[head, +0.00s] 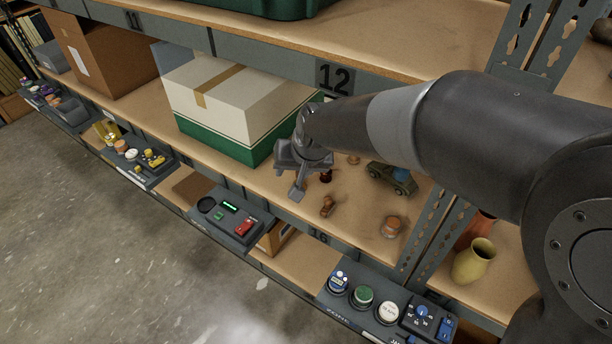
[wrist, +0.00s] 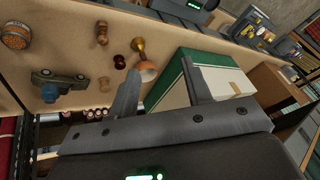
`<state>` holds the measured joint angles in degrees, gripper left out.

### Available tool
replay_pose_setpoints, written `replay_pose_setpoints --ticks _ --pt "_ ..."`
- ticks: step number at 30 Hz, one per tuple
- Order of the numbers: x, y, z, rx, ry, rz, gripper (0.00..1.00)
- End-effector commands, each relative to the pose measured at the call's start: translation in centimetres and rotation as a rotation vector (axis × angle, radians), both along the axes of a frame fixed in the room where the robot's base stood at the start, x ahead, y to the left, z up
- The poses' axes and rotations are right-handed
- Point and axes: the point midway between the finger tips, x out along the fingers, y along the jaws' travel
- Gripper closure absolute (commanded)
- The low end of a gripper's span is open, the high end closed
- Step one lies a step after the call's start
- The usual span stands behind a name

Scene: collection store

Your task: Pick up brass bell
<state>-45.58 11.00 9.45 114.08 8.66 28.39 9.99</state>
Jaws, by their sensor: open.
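In the wrist view a brass-coloured flared piece, which looks like the brass bell (wrist: 138,45), is on the wooden shelf just beyond the fingertips of my gripper (wrist: 161,69). An orange-brown rounded piece right below it shows beside the left finger; I cannot tell whether it is part of the bell. The fingers are apart with nothing held between them. In the head view my gripper (head: 293,179) is over the shelf in front of the white and green box, and I cannot make out the bell there; it is probably hidden behind the gripper.
The white and green box (head: 236,104) stands close to my gripper's left. A dark red spool (wrist: 119,62), a brown wooden figure (head: 327,205), a pale knob (wrist: 104,83), a toy jeep (head: 392,178) and a round tin (head: 391,227) stand nearby. An upper shelf (head: 330,38) overhangs.

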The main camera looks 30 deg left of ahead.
Motion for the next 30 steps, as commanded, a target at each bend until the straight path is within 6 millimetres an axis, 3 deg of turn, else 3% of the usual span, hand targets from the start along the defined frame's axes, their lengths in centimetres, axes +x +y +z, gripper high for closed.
replay_pose_setpoints --ticks 1,5,9,15,18,22,30 --pt "-0.7 2.2 -1.5 0.000 0.011 0.026 0.55" --pt "-0.3 6.4 -4.9 0.010 0.005 0.055 0.55" --pt "3.1 9.0 -8.8 0.002 -0.046 0.057 0.55" --pt "10.5 9.7 -14.0 -0.037 -0.169 0.052 0.55" --pt "13.1 9.5 -15.5 -0.055 -0.220 0.055 0.55" --pt "14.9 9.4 -16.6 -0.068 -0.255 0.058 0.55" --pt "16.4 10.3 -19.3 -0.074 -0.261 0.059 0.55"
